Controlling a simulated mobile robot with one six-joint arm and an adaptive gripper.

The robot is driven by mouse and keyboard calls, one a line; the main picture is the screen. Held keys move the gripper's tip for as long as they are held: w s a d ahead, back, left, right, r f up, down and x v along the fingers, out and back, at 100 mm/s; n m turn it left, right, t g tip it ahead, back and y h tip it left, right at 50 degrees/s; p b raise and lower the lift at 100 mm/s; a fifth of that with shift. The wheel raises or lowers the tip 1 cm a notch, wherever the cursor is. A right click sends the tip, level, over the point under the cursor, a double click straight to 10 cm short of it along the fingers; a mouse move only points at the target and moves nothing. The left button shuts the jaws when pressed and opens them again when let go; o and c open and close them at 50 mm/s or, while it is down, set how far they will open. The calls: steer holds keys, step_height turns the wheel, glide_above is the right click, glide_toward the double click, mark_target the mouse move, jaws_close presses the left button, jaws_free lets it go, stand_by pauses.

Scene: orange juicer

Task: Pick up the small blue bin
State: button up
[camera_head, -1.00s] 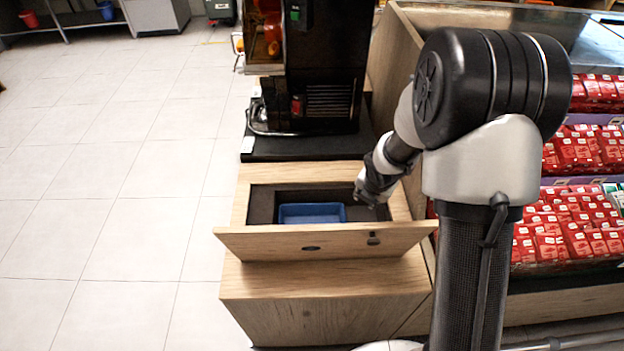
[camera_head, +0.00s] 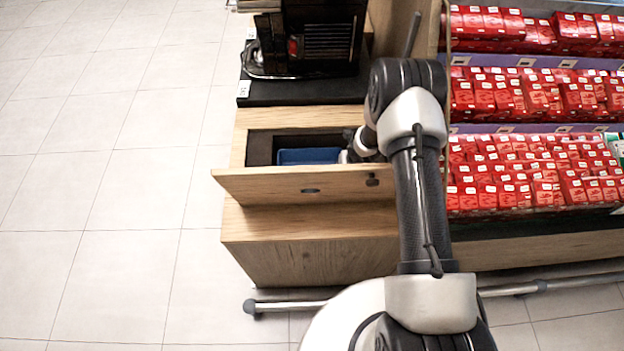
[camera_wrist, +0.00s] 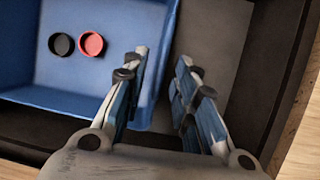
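The small blue bin (camera_head: 305,156) sits inside the open drawer (camera_head: 300,186) of the wooden cabinet. It fills the left of the wrist view (camera_wrist: 50,85), with a black round piece (camera_wrist: 61,44) and a red round piece (camera_wrist: 91,43) on its floor. My gripper (camera_wrist: 160,62) is open at the bin's right wall. The left finger is over the bin's inside and the right finger is outside it, with the wall between them. A gap shows between the fingers. In the head view my gripper (camera_head: 349,148) is at the bin's right end, partly hidden by my arm.
A black machine (camera_head: 310,35) stands on the cabinet behind the drawer. Shelves with many red boxes (camera_head: 530,185) stand to the right. Dark floor of the drawer (camera_wrist: 215,40) shows right of the bin. The tiled floor (camera_head: 110,200) at left is clear.

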steer(key=shift+d+x, duration=0.2)
steer(key=shift+x, duration=2.9)
steer(key=shift+w+r, duration=0.1)
jaws_close()
